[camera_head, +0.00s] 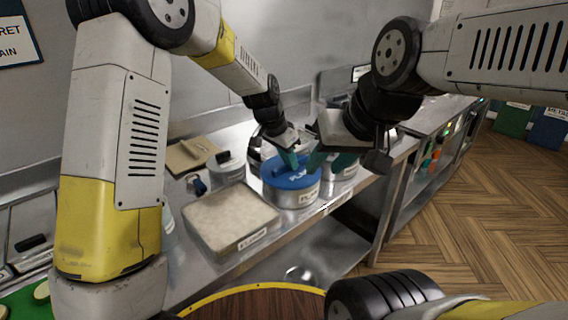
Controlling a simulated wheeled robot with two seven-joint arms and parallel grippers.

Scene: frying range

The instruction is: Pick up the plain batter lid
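The plain batter lid (283,178) is blue with white lettering, partly covered by my grippers. It sits on a round metal pot (291,196) near the counter's front edge. My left gripper (289,159) reaches down from behind, its teal fingertips at the top of the lid. I cannot tell whether they hold anything. My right gripper (330,161) is over the right side of the lid and a neighbouring container. Its teal fingers are spread apart with nothing seen between them. The lid's far right part is hidden.
A shallow tray of pale flour (232,217) stands left of the pot. Behind it are a smaller lidded container (226,166) and a brown board (191,154). Another metal container (346,170) stands close on the right. Open shelving lies below the counter.

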